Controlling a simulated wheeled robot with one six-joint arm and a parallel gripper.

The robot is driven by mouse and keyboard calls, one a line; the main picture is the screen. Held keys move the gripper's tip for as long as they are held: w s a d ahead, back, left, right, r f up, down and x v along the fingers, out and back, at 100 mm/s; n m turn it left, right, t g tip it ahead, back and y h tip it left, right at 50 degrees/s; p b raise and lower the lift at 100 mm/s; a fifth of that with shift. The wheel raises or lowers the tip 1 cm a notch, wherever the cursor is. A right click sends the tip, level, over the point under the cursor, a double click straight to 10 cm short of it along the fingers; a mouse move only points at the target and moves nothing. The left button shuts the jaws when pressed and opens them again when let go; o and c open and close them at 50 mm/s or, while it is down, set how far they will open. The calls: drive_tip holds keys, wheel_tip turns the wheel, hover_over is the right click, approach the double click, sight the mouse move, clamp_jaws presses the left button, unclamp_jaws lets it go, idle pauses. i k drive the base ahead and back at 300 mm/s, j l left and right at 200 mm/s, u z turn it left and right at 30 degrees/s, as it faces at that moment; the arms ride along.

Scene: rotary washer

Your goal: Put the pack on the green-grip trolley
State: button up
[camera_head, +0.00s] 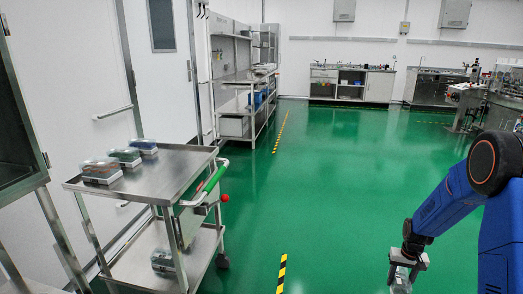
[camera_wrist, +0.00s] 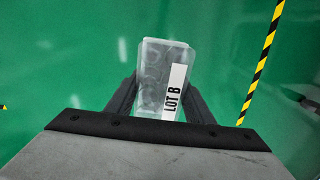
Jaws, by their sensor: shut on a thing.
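The pack (camera_wrist: 155,75) is a clear plastic box with a white strip reading "LOT B". In the wrist view it sits between the two dark fingers of my gripper (camera_wrist: 160,100), which is shut on it, over the green floor. In the head view my gripper (camera_head: 407,262) is at the lower right, with the pale pack (camera_head: 401,282) partly visible below it at the picture's bottom edge. The trolley (camera_head: 180,168) with a green grip (camera_head: 214,177) stands at the left, apart from my gripper. It is steel, with an upper and a lower shelf.
Several similar packs (camera_head: 123,157) stand along the trolley's far-left top edge; the nearer top is bare. Other packs (camera_head: 163,261) lie on its lower shelf. Green floor (camera_head: 310,200) lies open between the trolley and my arm. A steel rack (camera_head: 245,105) and counters (camera_head: 350,85) stand farther back.

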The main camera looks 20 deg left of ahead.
sight(171, 168)
drive_tip(key=i+u, duration=0.25)
drive_tip(key=i, duration=0.2)
drive_tip(key=i+l+u, duration=0.2)
drive_tip(key=i, duration=0.3)
drive_tip(key=i+l+u, duration=0.1)
drive_tip(key=i+u, duration=0.15)
drive_tip(key=i, duration=0.2)
